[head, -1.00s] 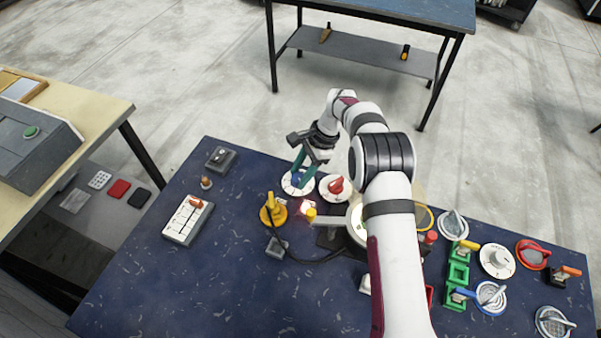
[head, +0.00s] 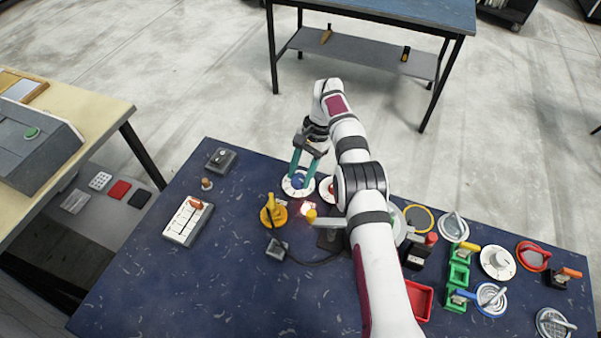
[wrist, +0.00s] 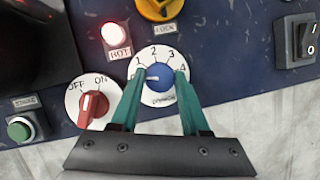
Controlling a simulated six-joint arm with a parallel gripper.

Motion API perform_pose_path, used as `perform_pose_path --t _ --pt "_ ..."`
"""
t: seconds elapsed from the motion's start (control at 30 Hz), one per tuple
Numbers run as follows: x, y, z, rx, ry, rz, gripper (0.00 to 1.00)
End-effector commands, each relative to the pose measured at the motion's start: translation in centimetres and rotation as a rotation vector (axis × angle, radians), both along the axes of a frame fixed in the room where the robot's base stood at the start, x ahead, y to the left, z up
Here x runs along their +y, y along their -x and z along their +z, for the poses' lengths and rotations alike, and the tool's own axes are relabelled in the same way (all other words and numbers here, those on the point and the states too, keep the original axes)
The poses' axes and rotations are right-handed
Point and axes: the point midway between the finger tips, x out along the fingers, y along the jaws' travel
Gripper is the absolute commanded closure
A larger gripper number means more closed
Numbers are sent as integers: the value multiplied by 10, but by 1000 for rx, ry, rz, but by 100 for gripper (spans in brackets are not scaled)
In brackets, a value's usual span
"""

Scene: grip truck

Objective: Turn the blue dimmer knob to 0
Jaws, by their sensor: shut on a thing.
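The blue dimmer knob (wrist: 160,90) sits at the centre of a white dial (wrist: 153,57) with the numbers 1 to 4 showing. Its white mark points left, just below the 1. The 0 is not visible; my left finger covers part of that side. My gripper (wrist: 157,88) has its two teal fingers on either side of the knob, shut on it. In the head view, the knob (head: 298,181) is partly hidden between the fingers of my gripper (head: 299,178), which reaches down at the table's far edge.
A red OFF/ON knob (wrist: 92,106) stands close left of the dial. A lit HOT lamp (wrist: 114,35) and a yellow lock knob (wrist: 160,7) are near it. A black rocker switch (wrist: 297,40) is at the right. Several controls crowd the table's right side (head: 498,261).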

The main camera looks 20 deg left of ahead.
Motion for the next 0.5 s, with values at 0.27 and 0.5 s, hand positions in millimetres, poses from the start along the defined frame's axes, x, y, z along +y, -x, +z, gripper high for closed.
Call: perform_pose_path --t 0.27,0.5 --pt "0 1 0 3 1 2 100" --pt "0 0 0 2 0 0 26"
